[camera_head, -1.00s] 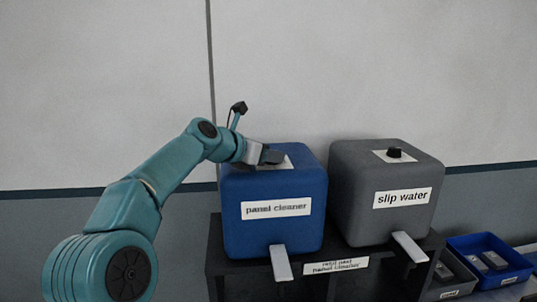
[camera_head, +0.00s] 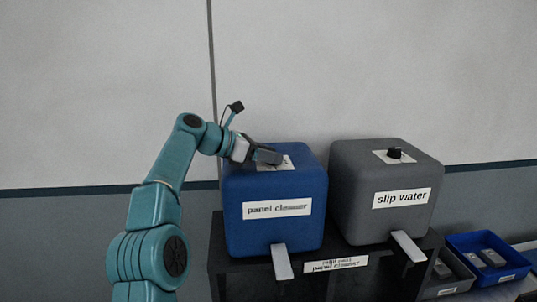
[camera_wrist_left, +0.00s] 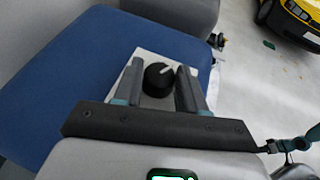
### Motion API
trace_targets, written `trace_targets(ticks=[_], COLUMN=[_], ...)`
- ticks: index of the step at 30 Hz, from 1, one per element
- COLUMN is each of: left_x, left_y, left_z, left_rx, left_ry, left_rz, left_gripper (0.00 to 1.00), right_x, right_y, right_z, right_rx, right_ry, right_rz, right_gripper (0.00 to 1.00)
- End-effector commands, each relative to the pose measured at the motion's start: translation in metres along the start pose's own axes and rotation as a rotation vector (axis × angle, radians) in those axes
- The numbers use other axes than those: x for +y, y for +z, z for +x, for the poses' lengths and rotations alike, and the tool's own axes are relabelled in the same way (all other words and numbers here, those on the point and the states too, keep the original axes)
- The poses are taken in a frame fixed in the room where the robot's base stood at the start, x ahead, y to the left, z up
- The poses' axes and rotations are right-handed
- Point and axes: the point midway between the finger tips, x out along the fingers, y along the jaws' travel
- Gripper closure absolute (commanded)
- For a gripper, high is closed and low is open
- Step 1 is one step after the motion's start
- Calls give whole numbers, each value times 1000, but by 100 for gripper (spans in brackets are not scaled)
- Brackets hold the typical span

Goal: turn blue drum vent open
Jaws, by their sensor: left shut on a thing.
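The blue drum (camera_head: 285,232), labelled "panel cleaner", stands on a dark stand; its top also shows in the left wrist view (camera_wrist_left: 75,85). Its vent is a black round knob (camera_wrist_left: 158,79) with a white pointer line, on a white plate on the drum's top. My left gripper (camera_wrist_left: 167,82) has its two fingers on either side of the knob, shut on it. In the head view my left gripper (camera_head: 268,157) lies over the drum's top and hides the knob. My right gripper is not in view.
A grey drum (camera_head: 375,220) labelled "slip water", with its own black knob (camera_head: 394,152), stands close to the right. Levers jut from both drums' fronts. A blue bin (camera_head: 490,262) and a grey bin sit at the lower right. A wall stands behind.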

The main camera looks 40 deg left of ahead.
Motion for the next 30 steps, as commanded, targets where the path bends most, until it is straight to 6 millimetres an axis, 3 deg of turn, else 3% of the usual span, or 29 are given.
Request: trace_targets(ticks=[5,6,8,16,20,30], left_x=[0,0,0,0,0,1], left_y=[0,-1,-1,0,0,-1], left_z=[0,0,0,0,-11,-87], left_rx=[2,2,2,2,2,2], left_ry=[0,0,0,0,2,5], left_rz=[0,0,0,-1,0,0], left_gripper=[90,50,35,35,35,35], right_x=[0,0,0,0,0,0], right_y=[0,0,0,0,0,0], right_z=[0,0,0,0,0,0], right_rx=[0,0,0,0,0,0], right_ry=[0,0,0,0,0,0], right_rz=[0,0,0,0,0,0], right_gripper=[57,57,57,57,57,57])
